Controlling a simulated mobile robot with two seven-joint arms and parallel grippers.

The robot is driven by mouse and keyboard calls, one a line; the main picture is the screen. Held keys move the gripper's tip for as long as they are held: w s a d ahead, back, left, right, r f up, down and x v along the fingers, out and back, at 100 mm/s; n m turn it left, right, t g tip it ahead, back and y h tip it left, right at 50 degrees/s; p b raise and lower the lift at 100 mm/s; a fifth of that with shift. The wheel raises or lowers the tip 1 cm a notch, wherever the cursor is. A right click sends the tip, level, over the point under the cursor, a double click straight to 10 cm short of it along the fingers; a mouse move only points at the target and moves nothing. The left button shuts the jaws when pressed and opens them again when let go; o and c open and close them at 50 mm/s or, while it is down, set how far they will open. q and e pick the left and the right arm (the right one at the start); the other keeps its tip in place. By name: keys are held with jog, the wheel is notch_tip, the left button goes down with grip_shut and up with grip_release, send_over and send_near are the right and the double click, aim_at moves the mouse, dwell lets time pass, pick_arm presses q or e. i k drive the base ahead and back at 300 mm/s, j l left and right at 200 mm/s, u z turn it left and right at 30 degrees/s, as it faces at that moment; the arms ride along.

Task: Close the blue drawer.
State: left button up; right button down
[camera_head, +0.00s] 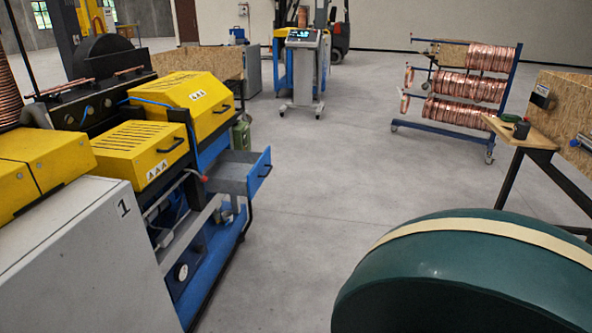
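The blue drawer (259,172) sticks out to the right from the blue and yellow machine on the left. It is open, with a grey inside (226,171) and a dark handle on its blue front. The drawer looks empty as far as I can see. Neither of my grippers shows in the head view.
A large dark green rounded object (460,285) with a cream band fills the lower right. A grey cabinet (75,255) marked 1 stands at lower left. A rack of copper coils (465,90) and a wooden table (525,135) stand to the right. The middle floor is clear.

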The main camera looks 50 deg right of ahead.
aim_at(232, 172)
jog(key=z, duration=1.45)
jog(key=i+u, duration=0.1)
jog(key=i, duration=0.4)
jog(key=i+l, duration=0.1)
jog(key=i, duration=0.4)
jog(key=i+u, duration=0.15)
jog(key=i, duration=0.4)
jog(key=i+l+u, duration=0.1)
jog(key=i, duration=0.4)
jog(key=i+l+u, duration=0.1)
jog(key=i+l, duration=0.15)
jog(key=i, duration=0.25)
